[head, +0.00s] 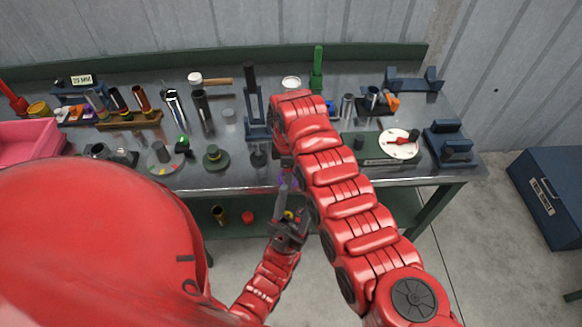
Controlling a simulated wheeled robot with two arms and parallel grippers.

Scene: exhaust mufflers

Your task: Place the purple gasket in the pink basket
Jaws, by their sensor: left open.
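My right arm crosses the middle of the view and covers part of the table. The pink basket (25,137) stands on the table at the far left, cut off by the picture's edge.
The metal table (325,182) is crowded with tools, tubes and stands. A green plate with a white dial (400,144) lies right of my right arm. A blue clamp (451,146) is at the right end. A blue toolbox (550,200) stands on the floor.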

